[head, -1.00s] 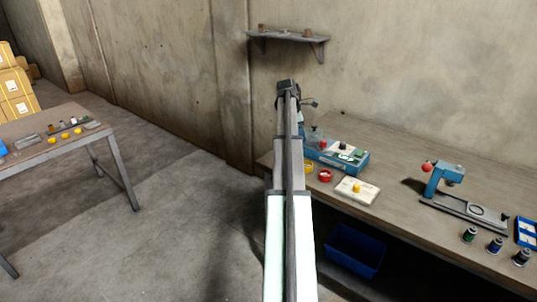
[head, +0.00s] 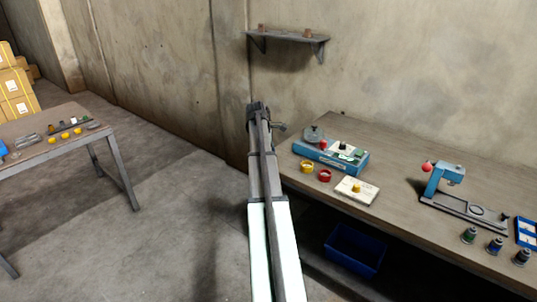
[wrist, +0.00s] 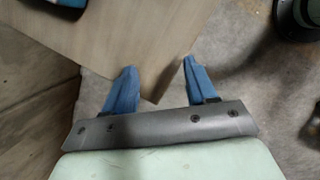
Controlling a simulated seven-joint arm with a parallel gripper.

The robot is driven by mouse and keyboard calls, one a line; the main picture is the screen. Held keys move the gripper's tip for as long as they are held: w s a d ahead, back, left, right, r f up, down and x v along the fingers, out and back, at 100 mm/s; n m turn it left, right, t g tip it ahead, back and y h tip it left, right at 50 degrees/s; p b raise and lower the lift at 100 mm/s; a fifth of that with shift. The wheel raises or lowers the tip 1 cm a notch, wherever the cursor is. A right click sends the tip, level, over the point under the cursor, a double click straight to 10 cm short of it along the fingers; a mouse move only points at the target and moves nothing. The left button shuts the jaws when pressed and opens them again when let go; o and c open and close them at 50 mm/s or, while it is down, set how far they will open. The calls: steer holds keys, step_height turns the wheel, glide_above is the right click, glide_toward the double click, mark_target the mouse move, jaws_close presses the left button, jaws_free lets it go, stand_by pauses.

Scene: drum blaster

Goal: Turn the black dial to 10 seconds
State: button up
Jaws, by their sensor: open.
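A blue box (head: 330,158) stands on the workbench in the head view, with a red knob (head: 323,145) near its middle. A small black dial (head: 343,146) shows on the pale panel on its right half; its markings are too small to read. My gripper (wrist: 159,66) has its two blue fingers apart and empty in the wrist view, over the bench corner and the floor. In the head view my arm hides most of it, left of the box and apart from it. A blue edge, probably the box, shows at the wrist view's top left.
A blue bin (head: 355,250) sits below. A shelf (head: 288,37) hangs above.

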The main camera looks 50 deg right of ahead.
steer(key=shift+w+a+f, duration=0.2)
steer(key=shift+a, duration=0.2)
